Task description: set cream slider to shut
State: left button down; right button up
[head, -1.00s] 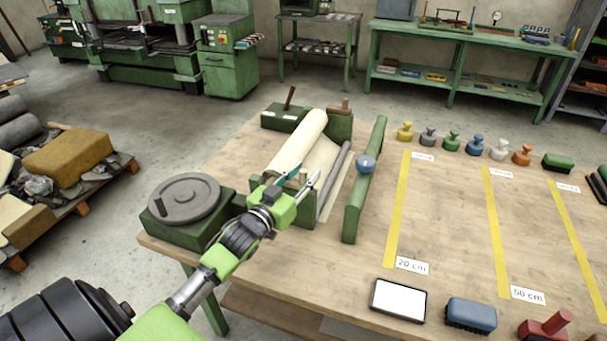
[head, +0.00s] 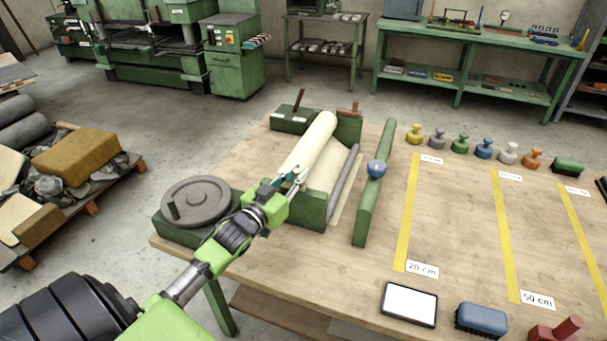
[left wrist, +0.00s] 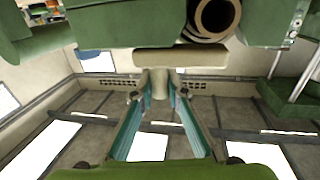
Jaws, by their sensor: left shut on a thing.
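My left gripper (head: 291,180) is at the near end of the green roll stand (head: 311,210), in front of the cream sheet roll (head: 312,143). In the left wrist view its two teal fingers (left wrist: 157,88) close from both sides on the narrow stem of a cream T-shaped piece, which I take as the cream slider (left wrist: 165,59). The slider's wide crossbar lies just beyond the fingertips, under the green stand and the open end of a roll tube (left wrist: 214,16). In the head view the slider is hidden by the gripper. My right gripper is not in view.
A grey hand wheel (head: 195,201) is close to my left forearm. Coloured knobs, yellow strips, a tablet (head: 409,304) and a blue brush (head: 481,319) lie further right. The wood between the strips is clear.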

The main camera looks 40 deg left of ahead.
pick_arm(q)
jog(key=c, duration=2)
grip_release()
jog(key=shift+a, duration=0.25)
jog(key=shift+c, duration=0.2)
jog(key=shift+o, duration=0.3)
jog(key=shift+s+a, duration=0.1)
jog(key=shift+a, duration=0.1)
jog(key=shift+d, duration=0.2)
jog(key=shift+s+d, duration=0.1)
jog(key=s, duration=1.1)
jog(key=shift+s, duration=0.35)
jog(key=shift+d+f, duration=0.1)
